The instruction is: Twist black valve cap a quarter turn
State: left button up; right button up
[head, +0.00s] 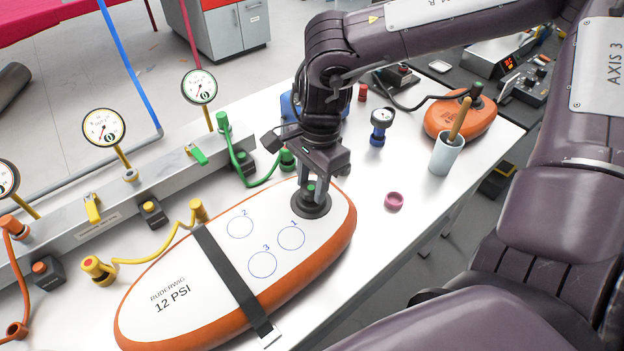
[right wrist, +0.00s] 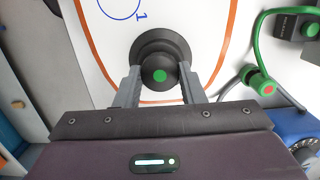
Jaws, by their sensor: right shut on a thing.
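A white inflatable board (head: 205,268) with an orange rim lies on the white table, with a black strap across it. The black valve cap (right wrist: 152,75), with a green dot on top, sits on a round black base (head: 312,207) at the board's far right end. My right gripper (head: 311,186) points down over it. In the right wrist view its two fingers (right wrist: 160,80) are shut on the cap, one on each side. In the head view the fingers hide part of the cap. My left gripper does not show.
A green hose (right wrist: 247,50) and a yellow hose (head: 160,250) run beside the board from a metal rail with gauges.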

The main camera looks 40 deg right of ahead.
jog(key=shift+o, duration=1.3)
jog(key=shift+c, duration=1.3)
jog(key=n+b, duration=0.1)
jog(key=n, duration=0.2)
jog(key=shift+n, duration=0.3)
jog(key=shift+n+g, duration=0.3)
jog(key=shift+n, duration=0.5)
